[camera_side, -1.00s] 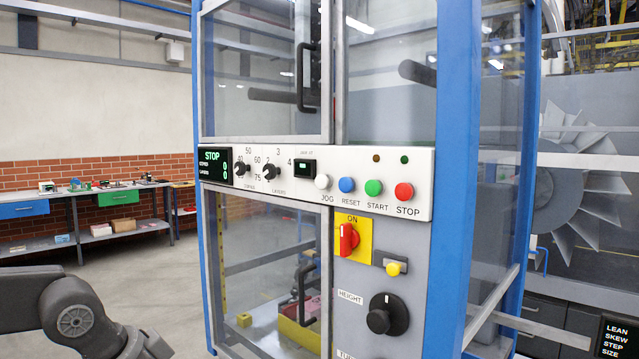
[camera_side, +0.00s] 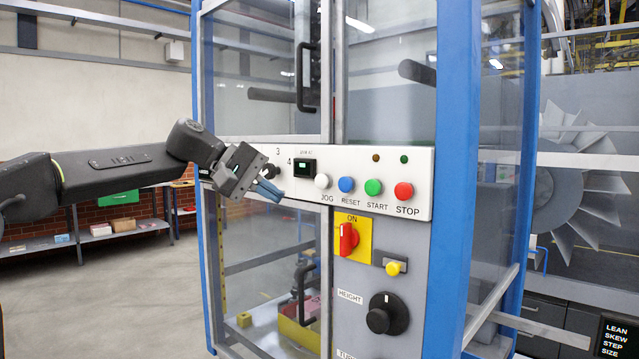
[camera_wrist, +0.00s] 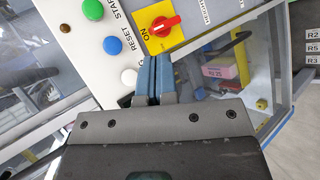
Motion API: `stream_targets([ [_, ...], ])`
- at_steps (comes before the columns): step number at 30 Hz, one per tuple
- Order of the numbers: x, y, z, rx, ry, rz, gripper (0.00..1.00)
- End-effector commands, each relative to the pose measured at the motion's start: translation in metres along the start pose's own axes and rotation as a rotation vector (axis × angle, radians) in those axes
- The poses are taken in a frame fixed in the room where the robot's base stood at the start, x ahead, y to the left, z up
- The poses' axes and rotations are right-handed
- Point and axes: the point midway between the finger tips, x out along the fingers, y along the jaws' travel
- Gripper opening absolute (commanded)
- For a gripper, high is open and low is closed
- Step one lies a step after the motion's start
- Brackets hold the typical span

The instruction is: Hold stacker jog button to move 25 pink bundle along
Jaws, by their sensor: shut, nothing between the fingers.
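The white jog button (camera_side: 322,181) is on the white control panel (camera_side: 420,180), left of the blue reset button (camera_side: 346,185). In the wrist view the white jog button (camera_wrist: 129,77) is just left of my fingertips. My gripper (camera_side: 271,192) is shut and empty, in front of the panel and left of the button, apart from it in the side view. My blue fingers also show together in the wrist view (camera_wrist: 153,76). A pink bundle (camera_wrist: 216,74) sits low behind the glass in the wrist view; in the side view pink also shows low inside the stacker (camera_side: 312,308).
Green start (camera_side: 373,187) and red stop (camera_side: 404,191) buttons are further right. A red switch on a yellow plate (camera_side: 353,239) and a black height knob (camera_side: 387,314) are below.

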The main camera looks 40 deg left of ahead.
Motion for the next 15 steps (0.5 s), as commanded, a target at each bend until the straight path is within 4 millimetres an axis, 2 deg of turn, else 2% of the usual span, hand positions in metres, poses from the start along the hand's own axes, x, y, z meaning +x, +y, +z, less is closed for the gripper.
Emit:
stream_targets([
  [4, -0.0025, 0.0092, -0.0118, -0.04, -0.007, 0.033, 0.0],
  [15, -0.0025, 0.0106, -0.0128, -0.043, -0.008, 0.037, 0.0],
])
